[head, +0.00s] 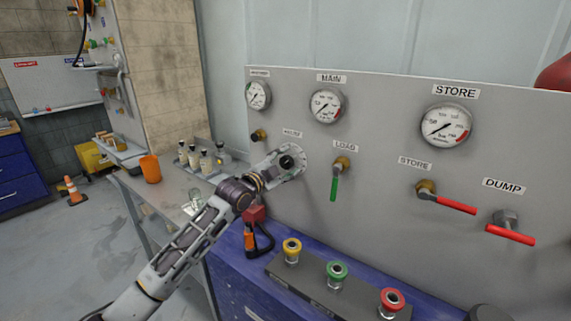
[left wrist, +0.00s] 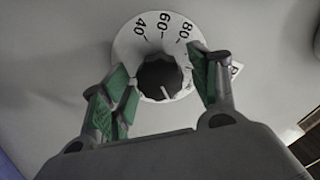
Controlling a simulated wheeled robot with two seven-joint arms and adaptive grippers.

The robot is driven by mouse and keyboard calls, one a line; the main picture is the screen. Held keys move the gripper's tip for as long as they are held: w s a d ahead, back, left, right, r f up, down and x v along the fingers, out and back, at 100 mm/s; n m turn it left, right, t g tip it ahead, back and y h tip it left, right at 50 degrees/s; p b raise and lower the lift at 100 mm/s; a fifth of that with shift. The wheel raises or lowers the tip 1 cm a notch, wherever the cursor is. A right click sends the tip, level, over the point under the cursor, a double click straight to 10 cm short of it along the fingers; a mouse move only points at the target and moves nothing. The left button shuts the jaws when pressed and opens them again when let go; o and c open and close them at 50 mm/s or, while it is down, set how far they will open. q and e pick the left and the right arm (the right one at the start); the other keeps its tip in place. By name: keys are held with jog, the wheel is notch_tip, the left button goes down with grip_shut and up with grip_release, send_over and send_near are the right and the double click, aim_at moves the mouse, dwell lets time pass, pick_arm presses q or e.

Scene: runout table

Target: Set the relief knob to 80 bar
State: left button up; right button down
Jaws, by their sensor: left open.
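The relief knob (left wrist: 158,77) is a dark, ridged knob on a white dial plate (left wrist: 128,42) marked 40, 60 and 80. A short white line on the knob points down in the left wrist view, away from these numbers. My left gripper (left wrist: 163,72) is open, with one green-padded finger on each side of the knob. I cannot tell whether either pad touches it. In the head view my left gripper (head: 279,170) is at the panel over the relief knob (head: 287,161), partly covering it. My right gripper is out of view.
The grey panel (head: 390,155) carries three gauges, a green load handle (head: 334,187), a red store handle (head: 452,204) and a red dump handle (head: 510,234). Yellow, green (head: 337,270) and red capped fittings stand below. An orange cup (head: 151,169) and bottles are on the left table.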

pick_arm(q)
jog(key=shift+d, duration=0.1)
jog(key=c, duration=0.9)
jog(key=shift+c, duration=0.6)
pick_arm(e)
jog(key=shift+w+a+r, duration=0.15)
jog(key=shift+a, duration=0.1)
pick_arm(q)
jog(key=shift+n, duration=0.3)
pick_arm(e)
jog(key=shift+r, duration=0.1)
